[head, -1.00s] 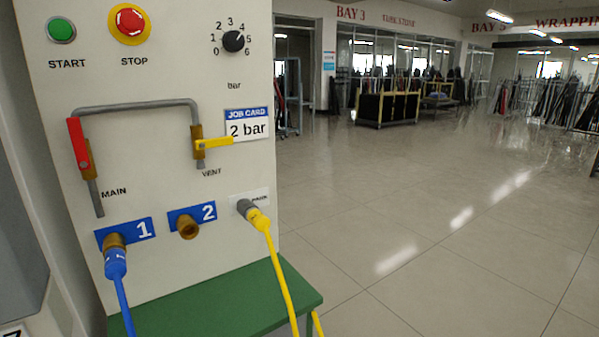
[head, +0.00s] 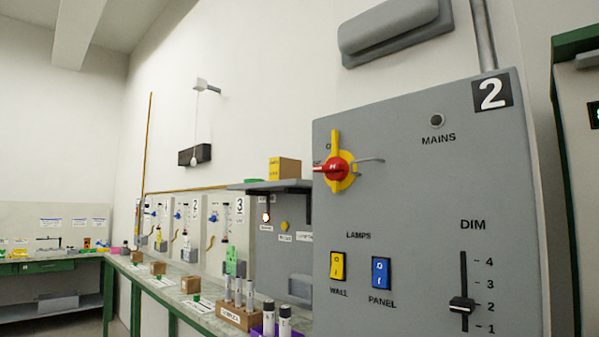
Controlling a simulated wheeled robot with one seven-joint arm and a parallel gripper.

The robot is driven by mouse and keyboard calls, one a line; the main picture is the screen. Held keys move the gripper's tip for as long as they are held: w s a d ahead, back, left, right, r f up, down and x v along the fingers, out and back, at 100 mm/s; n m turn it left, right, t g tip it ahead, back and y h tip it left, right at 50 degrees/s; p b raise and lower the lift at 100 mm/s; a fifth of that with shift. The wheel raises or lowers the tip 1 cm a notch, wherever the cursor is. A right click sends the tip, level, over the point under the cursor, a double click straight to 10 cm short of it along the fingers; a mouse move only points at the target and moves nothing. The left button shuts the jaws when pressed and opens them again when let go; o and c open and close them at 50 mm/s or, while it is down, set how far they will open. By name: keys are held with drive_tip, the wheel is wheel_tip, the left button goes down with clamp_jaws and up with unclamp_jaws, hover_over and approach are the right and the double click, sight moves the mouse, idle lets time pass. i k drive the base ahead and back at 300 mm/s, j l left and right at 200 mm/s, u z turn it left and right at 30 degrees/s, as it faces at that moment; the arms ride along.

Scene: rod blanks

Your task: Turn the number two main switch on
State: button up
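The grey number 2 panel (head: 420,210) fills the right of the head view, with a "2" plate (head: 492,94) at its upper right corner. Its main switch (head: 337,168) is a red knob on a yellow backing, at the panel's upper left. The red handle lies roughly level, pointing left. The lettering beside it is partly hidden. A thin grey hooked piece (head: 369,160) sticks out at the switch's right; I cannot tell what it is. The round MAINS lamp (head: 437,120) looks dark. My gripper is not in view.
Below the switch are a yellow WALL rocker (head: 338,266), a blue PANEL rocker (head: 381,273) and a DIM slider (head: 462,304) near 2. A long bench (head: 170,290) with boxes and cylinders runs along the wall at left. A shelf (head: 270,186) projects left of the panel.

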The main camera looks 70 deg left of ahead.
sight(336, 170)
drive_tip(key=u, duration=1.65)
